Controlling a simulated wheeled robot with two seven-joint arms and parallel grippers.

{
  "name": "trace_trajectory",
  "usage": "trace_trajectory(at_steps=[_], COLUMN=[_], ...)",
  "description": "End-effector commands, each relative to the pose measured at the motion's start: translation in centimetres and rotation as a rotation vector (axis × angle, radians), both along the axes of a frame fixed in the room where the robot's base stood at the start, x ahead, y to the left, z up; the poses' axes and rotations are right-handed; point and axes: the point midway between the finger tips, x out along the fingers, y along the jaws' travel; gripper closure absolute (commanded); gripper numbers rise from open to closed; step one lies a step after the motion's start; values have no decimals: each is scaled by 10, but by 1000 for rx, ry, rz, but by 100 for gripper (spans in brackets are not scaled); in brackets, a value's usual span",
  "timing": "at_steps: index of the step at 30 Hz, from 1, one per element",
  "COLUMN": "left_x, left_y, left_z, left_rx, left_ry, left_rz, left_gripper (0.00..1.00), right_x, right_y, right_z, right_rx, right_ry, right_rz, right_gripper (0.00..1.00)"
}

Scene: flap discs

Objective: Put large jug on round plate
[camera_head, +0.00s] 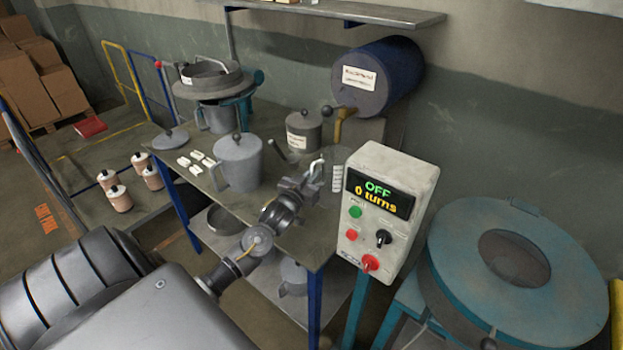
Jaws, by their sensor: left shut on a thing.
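My left gripper (315,172) is at the front right of the workbench, behind the control box's left edge. It is shut on a clear jug (338,172) with white marks on its side, apparently at the handle. Whether the jug touches the bench is hard to tell. A big grey jug (237,165) with a knobbed lid stands on the bench to the left of the gripper. A flat round grey disc with a knob (170,140) lies at the bench's left end. A round plate (185,90) sits under the sieve pan at the back left. My right gripper is out of view.
A control box (388,210) reading OFF, 0 turns, stands close right of the gripper. A labelled grey pot (303,132) and a blue drum (375,78) are behind. Small white blocks (196,157) lie left of the grey jug. A round blue machine (510,270) is at right.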

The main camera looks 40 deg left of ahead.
Motion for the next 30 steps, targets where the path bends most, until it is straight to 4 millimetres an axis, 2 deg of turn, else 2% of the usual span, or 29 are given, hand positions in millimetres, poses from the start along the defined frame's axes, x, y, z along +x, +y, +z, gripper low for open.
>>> trace_trajectory(at_steps=[5,13,28,29,30], left_x=[0,0,-1,-1,-2], left_y=[0,0,-2,-2,-2], left_z=[-16,-18,-34,-35,-36], left_rx=[-1,-1,-2,-3,-3], left_ry=[0,-2,10,12,14], left_rz=[2,1,-1,-2,-2], left_gripper=[100,100,100,86,81], right_x=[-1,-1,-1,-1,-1], right_y=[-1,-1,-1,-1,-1], right_z=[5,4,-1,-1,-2], right_rx=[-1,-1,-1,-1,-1], right_ry=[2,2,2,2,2], right_rz=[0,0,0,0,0], right_gripper=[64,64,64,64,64])
